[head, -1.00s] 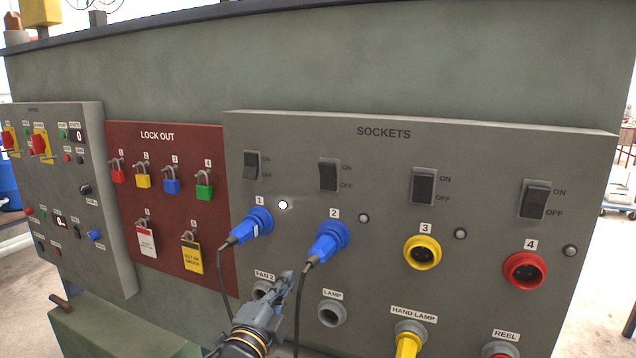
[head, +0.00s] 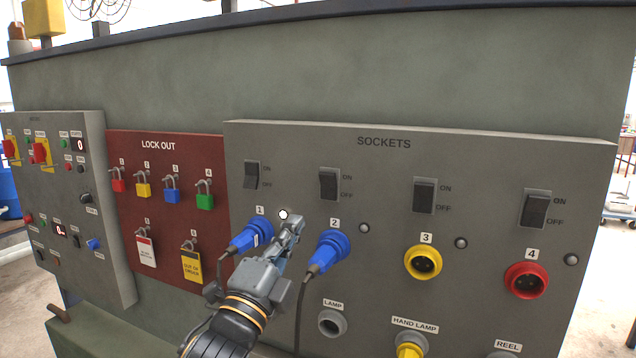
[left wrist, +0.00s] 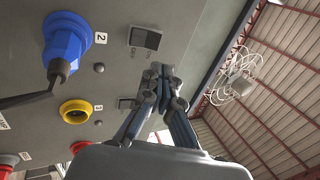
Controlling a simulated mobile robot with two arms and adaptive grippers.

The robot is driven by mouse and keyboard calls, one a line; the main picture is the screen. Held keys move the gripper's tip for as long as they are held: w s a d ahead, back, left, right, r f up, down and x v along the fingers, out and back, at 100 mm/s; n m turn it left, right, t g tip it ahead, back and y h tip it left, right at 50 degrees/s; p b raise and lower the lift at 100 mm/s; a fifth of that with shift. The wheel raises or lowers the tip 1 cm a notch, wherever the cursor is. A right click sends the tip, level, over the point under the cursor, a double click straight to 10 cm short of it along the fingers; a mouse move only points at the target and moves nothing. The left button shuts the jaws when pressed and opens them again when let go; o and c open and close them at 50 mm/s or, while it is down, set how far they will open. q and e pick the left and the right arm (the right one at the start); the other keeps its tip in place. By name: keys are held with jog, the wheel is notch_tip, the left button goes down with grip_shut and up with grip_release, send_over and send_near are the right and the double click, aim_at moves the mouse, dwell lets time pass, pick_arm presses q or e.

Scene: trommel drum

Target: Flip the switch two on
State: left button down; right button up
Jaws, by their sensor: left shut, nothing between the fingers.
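Switch two (head: 328,184) is a dark rocker in a grey frame on the sockets panel, with ON and OFF printed beside it; it also shows in the left wrist view (left wrist: 146,38). The indicator (head: 363,228) beside socket 2 looks unlit. A blue plug (head: 327,252) sits in socket 2; it shows in the left wrist view (left wrist: 64,46). My left gripper (head: 292,226) is shut and empty, its fingers pointing up, below and left of switch two. Its closed tips show in the left wrist view (left wrist: 160,72). My right gripper is not in view.
A blue plug (head: 252,231) sits in socket 1, close to my left gripper, with a lit white indicator (head: 283,214). Switch one (head: 251,175), switch three (head: 424,195) and switch four (head: 536,209) share the panel. The red lock out board (head: 160,215) is to the left.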

aim_at(324, 175)
pick_arm(q)
jog(key=shift+p+x, duration=1.7)
jog(key=shift+x, duration=4.2)
jog(key=r+g+p, duration=0.1)
jog(key=p, duration=0.3)
jog(key=g+p, duration=0.1)
jog(key=p, duration=0.4)
jog(key=shift+w+r+y, duration=0.2)
jog(key=shift+r+y, duration=0.15)
jog(key=shift+y, duration=0.05)
jog(key=shift+w+d+r+g+p, duration=0.1)
jog(key=shift+g+p, duration=0.2)
jog(key=shift+p, duration=0.1)
jog(key=shift+f, duration=0.25)
